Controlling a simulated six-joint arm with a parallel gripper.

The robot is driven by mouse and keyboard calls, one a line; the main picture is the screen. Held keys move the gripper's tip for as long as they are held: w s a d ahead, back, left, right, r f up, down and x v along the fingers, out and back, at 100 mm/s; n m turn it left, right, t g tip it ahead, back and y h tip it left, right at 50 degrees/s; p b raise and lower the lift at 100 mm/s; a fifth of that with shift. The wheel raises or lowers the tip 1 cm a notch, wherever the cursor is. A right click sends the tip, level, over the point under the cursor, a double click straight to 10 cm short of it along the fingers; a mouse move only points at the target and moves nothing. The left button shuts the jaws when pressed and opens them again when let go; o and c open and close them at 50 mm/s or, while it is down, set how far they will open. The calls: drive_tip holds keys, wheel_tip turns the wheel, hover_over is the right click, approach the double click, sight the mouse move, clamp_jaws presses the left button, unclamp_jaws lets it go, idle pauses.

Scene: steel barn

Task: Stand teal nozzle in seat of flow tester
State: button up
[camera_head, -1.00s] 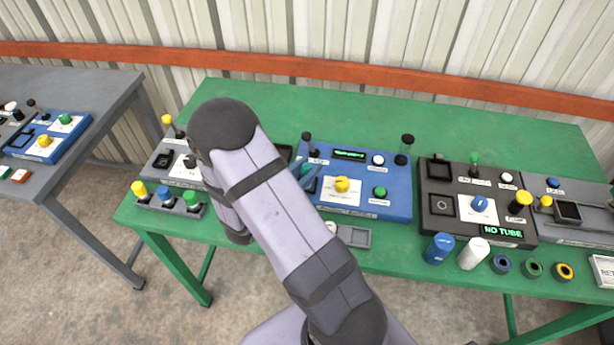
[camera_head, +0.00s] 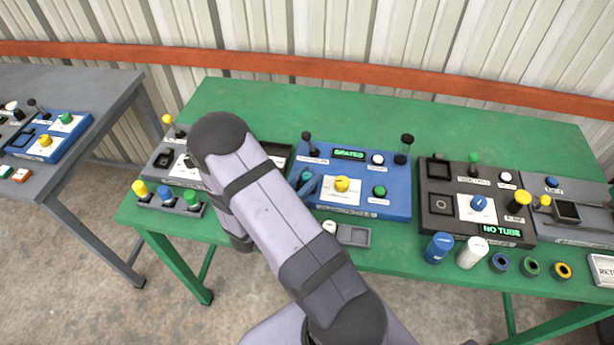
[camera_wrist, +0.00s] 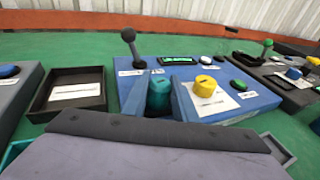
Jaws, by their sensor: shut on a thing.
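The flow tester (camera_head: 386,207) is the blue box at the middle of the green bench, and its display (camera_head: 349,154) appears to read "SEATED". It also shows in the wrist view (camera_wrist: 240,107). The teal nozzle (camera_wrist: 159,97) stands upright at the tester's left part, by the yellow knob; its lower end and the seat are hidden. In the head view only a bit of the nozzle (camera_head: 306,174) shows beside my arm. My gripper (camera_head: 309,186) is at the nozzle and shut on it; my arm hides most of the jaws.
A black-topped lever (camera_wrist: 129,38) stands close behind the nozzle. An open dark tray (camera_wrist: 72,95) lies left of the tester. A small grey tray (camera_head: 354,236) lies in front. A dark tester (camera_head: 437,207) showing "NO TUBE" stands right. The bench behind is clear.

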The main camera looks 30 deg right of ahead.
drive_tip(key=shift+f, duration=0.15)
drive_tip(key=o, duration=1)
drive_tip(key=shift+r, duration=0.2)
